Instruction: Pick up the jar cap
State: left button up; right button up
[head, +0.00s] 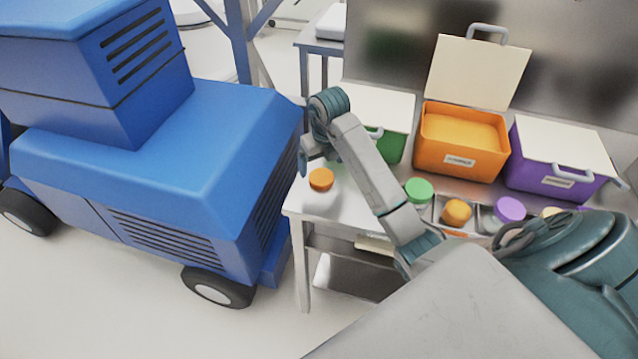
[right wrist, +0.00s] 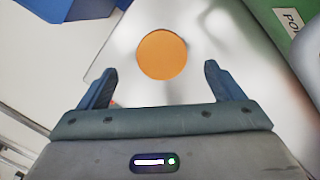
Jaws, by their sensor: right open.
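The orange jar cap (head: 321,179) is at the left end of the table, seemingly on top of a pale jar (head: 322,202) that is hard to make out against the tabletop. In the right wrist view the cap is a flat orange disc (right wrist: 162,54), just beyond the fingertips and roughly centred between them. My right gripper (head: 305,158) is open and empty, above and slightly left of the cap in the head view. Its two blue-grey fingers are spread apart in the wrist view (right wrist: 159,70). My left gripper is not in view.
Green (head: 419,189), orange (head: 457,211) and purple (head: 509,209) lids stand to the right on the table (head: 292,210). Green (head: 392,148), orange (head: 461,165) and purple (head: 553,182) bins stand behind. A blue vehicle (head: 180,160) stands close to the table's left edge.

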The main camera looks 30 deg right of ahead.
aim_at(322, 176)
jog(key=shift+f+p, duration=0.7)
jog(key=shift+p, duration=0.2)
notch_tip(322, 176, down, 2)
jog(key=shift+w+d+f+p, duration=0.15)
jog(key=shift+f+p, duration=0.1)
jog(key=shift+p, duration=0.2)
jog(key=shift+f, duration=0.4)
jog(key=shift+w+f, duration=0.15)
jog(key=c, duration=1)
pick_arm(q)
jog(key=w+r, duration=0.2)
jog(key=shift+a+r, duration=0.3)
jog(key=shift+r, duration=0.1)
pick_arm(e)
jog(key=shift+c, duration=0.2)
